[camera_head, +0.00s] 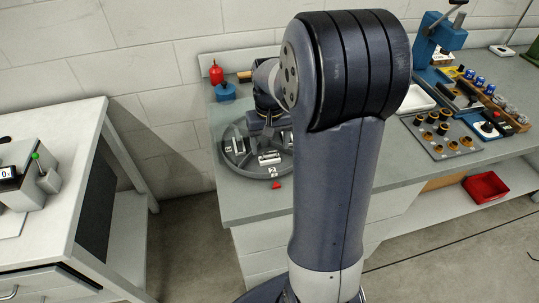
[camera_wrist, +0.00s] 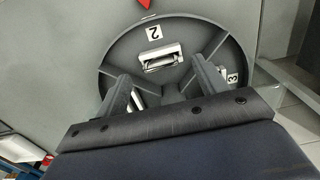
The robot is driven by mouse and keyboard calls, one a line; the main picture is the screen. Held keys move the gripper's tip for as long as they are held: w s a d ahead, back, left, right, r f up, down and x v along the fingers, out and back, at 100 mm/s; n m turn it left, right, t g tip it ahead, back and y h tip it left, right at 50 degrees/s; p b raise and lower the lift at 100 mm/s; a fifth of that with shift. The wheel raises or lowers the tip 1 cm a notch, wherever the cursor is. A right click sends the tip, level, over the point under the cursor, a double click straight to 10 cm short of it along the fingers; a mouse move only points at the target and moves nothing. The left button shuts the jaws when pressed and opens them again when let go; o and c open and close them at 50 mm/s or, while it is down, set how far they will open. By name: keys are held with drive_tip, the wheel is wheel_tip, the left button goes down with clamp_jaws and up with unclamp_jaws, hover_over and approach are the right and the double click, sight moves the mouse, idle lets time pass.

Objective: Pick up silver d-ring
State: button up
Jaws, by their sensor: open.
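A silver d-ring (camera_wrist: 163,61) lies in the compartment marked 2 of a round grey divided tray (camera_wrist: 112,50). In the head view, a silver piece (camera_head: 270,158) lies in compartment 2 of the tray (camera_head: 234,165). My gripper (camera_wrist: 160,73) is open in the wrist view, its fingers apart over the tray, with the d-ring ahead of and between the fingertips. Nothing is between the jaws that I can see being held. In the head view, my arm hides part of the tray and most of the gripper.
Compartment 3 holds another small silver piece (camera_head: 239,147). A red marker (camera_head: 276,185) lies at the tray's front edge. A fixture plate (camera_head: 441,148) and a blue press (camera_head: 437,38) stand at right.

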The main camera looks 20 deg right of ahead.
drive_tip(key=shift+w+f, duration=0.1)
drive_tip(key=shift+f, duration=1.45)
drive_tip(key=shift+c, duration=0.2)
drive_tip(key=c, duration=1)
wheel_tip(320, 180, up, 10)
